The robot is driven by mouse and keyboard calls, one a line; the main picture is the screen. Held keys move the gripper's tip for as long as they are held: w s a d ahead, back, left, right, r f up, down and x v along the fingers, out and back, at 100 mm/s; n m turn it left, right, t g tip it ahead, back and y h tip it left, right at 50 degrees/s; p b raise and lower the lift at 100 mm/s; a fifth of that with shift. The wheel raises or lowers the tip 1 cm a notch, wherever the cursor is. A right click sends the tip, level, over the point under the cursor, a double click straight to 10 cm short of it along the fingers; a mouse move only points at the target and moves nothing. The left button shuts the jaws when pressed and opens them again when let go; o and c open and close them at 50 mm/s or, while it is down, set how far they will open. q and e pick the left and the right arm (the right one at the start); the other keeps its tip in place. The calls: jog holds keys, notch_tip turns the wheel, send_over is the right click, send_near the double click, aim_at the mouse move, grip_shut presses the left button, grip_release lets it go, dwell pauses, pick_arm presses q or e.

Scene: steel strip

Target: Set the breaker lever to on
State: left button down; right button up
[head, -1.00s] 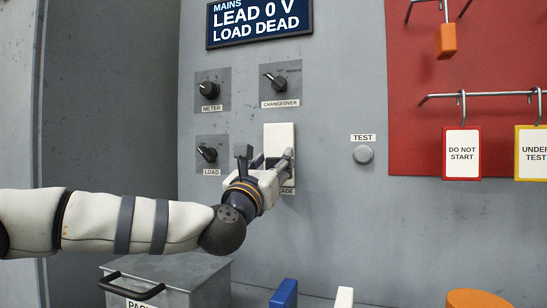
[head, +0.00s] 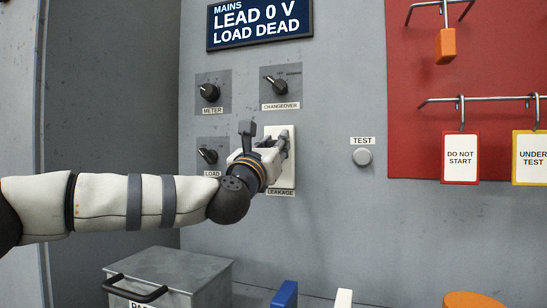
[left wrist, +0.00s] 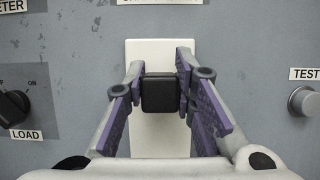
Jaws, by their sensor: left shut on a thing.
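The breaker lever (left wrist: 159,93) is a dark block on a tall white plate (left wrist: 158,52), which also shows in the head view (head: 287,181) above a LEAKAGE label. My left gripper (head: 281,146) reaches the upper part of this plate from the left. In the left wrist view its purple-padded fingers stand on both sides of the lever, shut on it. In the head view the gripper hides the lever. No ON or OFF mark for this lever is readable. My right gripper is not in view.
METER (head: 209,92), CHANGEOVER (head: 279,87) and LOAD (head: 207,155) knobs surround the plate. A grey TEST button (head: 362,157) is to the right. A display (head: 260,25) above reads LEAD 0 V, LOAD DEAD. A grey box (head: 170,272) stands below the arm.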

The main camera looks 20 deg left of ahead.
pick_arm(q)
jog(key=shift+s+r, duration=0.1)
jog(key=shift+r, duration=1.15)
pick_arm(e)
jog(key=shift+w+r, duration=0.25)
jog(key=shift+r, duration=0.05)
pick_arm(q)
jog(key=shift+a, duration=0.1)
jog(key=c, duration=1.3)
grip_release()
jog(key=shift+f, duration=0.1)
jog(key=shift+s+f, duration=0.15)
jog(key=shift+s, duration=0.05)
jog(key=v, duration=1.1)
jog(key=shift+s, duration=0.2)
